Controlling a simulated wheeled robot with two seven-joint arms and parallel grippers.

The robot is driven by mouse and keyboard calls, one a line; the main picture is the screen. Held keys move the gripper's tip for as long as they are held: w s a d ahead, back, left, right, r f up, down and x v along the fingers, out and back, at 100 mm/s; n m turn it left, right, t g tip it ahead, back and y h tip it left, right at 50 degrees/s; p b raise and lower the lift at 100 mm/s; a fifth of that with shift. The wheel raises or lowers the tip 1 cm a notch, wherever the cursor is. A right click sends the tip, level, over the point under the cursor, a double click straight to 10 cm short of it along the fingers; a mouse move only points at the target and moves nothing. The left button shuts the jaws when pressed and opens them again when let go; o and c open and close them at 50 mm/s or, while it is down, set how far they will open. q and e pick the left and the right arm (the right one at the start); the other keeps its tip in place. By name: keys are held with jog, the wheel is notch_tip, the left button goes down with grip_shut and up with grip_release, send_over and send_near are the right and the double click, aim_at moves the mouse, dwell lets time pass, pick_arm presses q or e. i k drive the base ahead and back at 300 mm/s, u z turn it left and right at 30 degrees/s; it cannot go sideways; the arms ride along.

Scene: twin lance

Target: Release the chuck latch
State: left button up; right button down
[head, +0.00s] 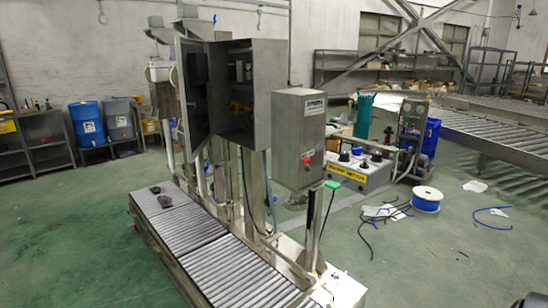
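No chuck latch can be made out in the head view. A steel filling machine with an open cabinet (253,88) and a closed control box (300,125) with a red button stands over a roller conveyor (235,272). Pipes and thin posts below the cabinet are partly hidden, and details there are too small to tell. A small dark object (165,200) lies at the conveyor's far end. A green-handled piece (332,185) sticks out beside the control box.
Blue drum (87,124) and grey drum (117,119) stand at the back left. A white-and-blue spool (427,199) and loose hoses (385,212) lie on the floor at right. Another roller conveyor (490,130) runs at the far right. Green floor (440,260) is open at front right.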

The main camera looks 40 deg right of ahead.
aim_at(307, 160)
jog(key=i, duration=1)
jog(key=z, duration=1.05)
